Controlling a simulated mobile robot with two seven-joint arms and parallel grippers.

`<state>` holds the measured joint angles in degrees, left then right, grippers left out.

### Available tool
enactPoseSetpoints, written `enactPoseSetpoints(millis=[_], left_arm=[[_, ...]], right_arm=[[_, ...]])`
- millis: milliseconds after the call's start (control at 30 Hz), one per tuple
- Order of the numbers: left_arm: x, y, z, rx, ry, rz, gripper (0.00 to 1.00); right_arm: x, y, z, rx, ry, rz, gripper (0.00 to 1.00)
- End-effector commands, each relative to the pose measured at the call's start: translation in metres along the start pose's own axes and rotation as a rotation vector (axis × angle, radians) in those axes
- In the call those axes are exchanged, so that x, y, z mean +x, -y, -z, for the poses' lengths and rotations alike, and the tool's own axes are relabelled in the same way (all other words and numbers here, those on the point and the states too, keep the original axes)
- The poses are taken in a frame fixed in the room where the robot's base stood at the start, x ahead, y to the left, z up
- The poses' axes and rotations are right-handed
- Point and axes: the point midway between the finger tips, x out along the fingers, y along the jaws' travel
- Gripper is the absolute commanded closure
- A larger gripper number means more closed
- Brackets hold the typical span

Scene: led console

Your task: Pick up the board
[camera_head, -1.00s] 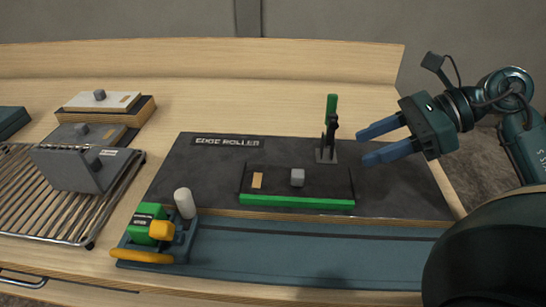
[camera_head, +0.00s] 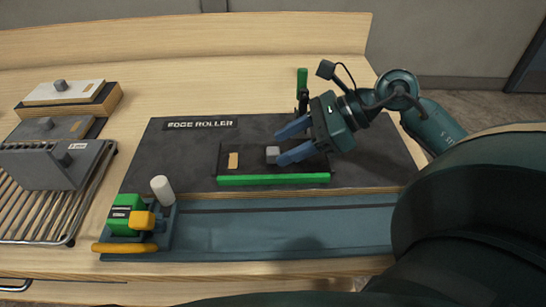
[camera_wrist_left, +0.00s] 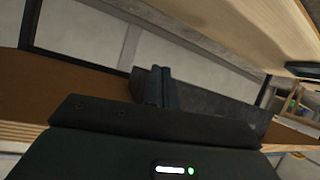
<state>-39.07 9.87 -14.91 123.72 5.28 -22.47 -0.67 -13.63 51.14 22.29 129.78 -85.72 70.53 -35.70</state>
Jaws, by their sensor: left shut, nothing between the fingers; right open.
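The board (camera_head: 250,164) is a dark flat panel with a green front edge, a tan label and a grey knob (camera_head: 272,155). It lies on the black edge roller mat (camera_head: 172,165) in the head view. My right gripper (camera_head: 277,145) is open, its blue fingers over the right part of the board and pointing left, close to the knob. I cannot tell whether a finger touches the knob. My left gripper (camera_wrist_left: 160,84) shows only in the left wrist view, its dark fingers together and empty, away from the board.
A green toggle clamp (camera_head: 302,85) stands behind the board, close to my right gripper. A green and yellow roller unit (camera_head: 130,216) sits at the front left on a blue rail (camera_head: 290,233). A wire rack (camera_head: 40,212) and other knobbed boards (camera_head: 68,92) are at the left.

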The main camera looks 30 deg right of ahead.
Motion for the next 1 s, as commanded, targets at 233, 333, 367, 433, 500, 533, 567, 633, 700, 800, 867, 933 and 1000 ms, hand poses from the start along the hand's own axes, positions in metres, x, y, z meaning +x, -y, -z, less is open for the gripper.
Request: enactPoseSetpoints(millis=[233, 333, 367, 433, 500, 533, 567, 633, 700, 800, 867, 933, 1000], left_arm=[[0.0, 0.001, 0.0, 0.01, 0.008, 0.003, 1.0], [0.0, 0.002, -0.002, 0.011, 0.011, 0.004, 1.0], [0.0, 0.002, -0.002, 0.011, 0.011, 0.004, 1.0], [0.0, 0.002, -0.002, 0.011, 0.01, 0.004, 1.0], [0.0, 0.002, -0.002, 0.011, 0.01, 0.004, 1.0], [0.0, 0.002, -0.002, 0.011, 0.01, 0.004, 1.0], [0.0, 0.002, -0.001, 0.011, 0.01, 0.004, 1.0], [0.0, 0.002, -0.001, 0.011, 0.009, 0.004, 1.0], [0.0, 0.002, 0.0, 0.011, 0.007, 0.003, 1.0], [0.0, 0.001, 0.001, 0.011, 0.004, 0.003, 1.0], [0.0, 0.001, 0.002, 0.011, 0.002, 0.003, 1.0], [-0.001, 0.001, 0.003, 0.011, 0.0, 0.003, 1.0], [-0.001, 0.001, 0.004, 0.011, -0.001, 0.002, 1.0]], right_arm=[[0.021, 0.0, -0.001, -0.001, 0.001, 0.001, 0.53], [0.022, 0.0, -0.001, -0.001, 0.001, 0.002, 0.53], [0.022, 0.0, 0.0, -0.001, 0.001, 0.002, 0.53], [0.022, 0.0, 0.0, -0.001, 0.001, 0.001, 0.53], [0.022, 0.0, 0.0, -0.001, 0.001, 0.001, 0.55], [0.022, 0.0, 0.0, -0.001, 0.0, 0.001, 0.58], [0.022, 0.0, 0.0, -0.001, 0.0, 0.001, 0.6], [0.022, 0.0, 0.0, -0.001, 0.0, 0.001, 0.66], [0.022, 0.0, 0.0, -0.001, 0.0, 0.001, 0.72], [0.022, 0.0, 0.0, -0.001, 0.0, 0.0, 0.8], [0.022, 0.0, 0.0, -0.001, 0.0, 0.0, 0.85], [0.022, 0.0, 0.0, -0.001, 0.0, 0.0, 0.9], [0.022, 0.0, 0.0, -0.001, 0.0, 0.0, 0.96]])
